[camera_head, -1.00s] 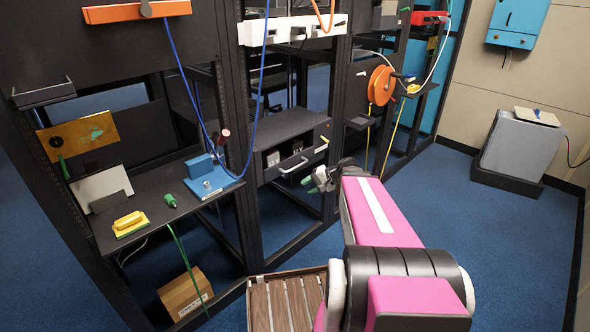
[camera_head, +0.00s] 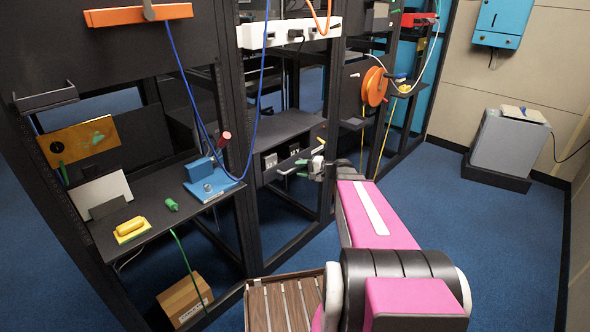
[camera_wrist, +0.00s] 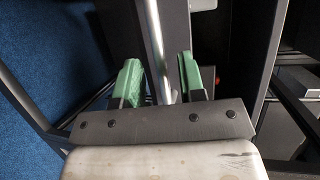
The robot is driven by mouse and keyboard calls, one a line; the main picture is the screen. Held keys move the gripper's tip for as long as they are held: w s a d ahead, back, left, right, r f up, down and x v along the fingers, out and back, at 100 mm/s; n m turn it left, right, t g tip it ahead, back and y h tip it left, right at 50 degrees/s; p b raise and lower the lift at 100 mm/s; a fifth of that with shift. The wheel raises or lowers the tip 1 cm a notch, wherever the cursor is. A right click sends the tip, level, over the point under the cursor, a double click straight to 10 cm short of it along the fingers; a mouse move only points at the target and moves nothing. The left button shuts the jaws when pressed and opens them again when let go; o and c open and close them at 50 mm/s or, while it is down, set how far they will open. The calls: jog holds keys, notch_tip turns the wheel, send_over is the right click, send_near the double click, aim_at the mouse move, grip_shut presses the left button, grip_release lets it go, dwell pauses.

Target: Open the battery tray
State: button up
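The battery tray (camera_head: 306,151) is a dark drawer-like unit low in the middle rack, and it looks shut. Its silver bar handle (camera_wrist: 155,40) runs between my green fingertips in the wrist view. My gripper (camera_head: 296,168) is at the tray's front in the head view and hides most of the handle there. In the wrist view my gripper (camera_wrist: 160,82) is open, one finger on each side of the bar, with a small gap visible on both sides.
A shelf (camera_head: 150,215) on the left holds a yellow-green block (camera_head: 131,230), a green item (camera_head: 172,204) and a blue device (camera_head: 210,183). A cardboard box (camera_head: 185,298) stands below it. An orange reel (camera_head: 375,87) is right of the tray.

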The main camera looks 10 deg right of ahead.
aim_at(295, 168)
jog(key=shift+x, duration=1.55)
jog(key=shift+s, duration=0.1)
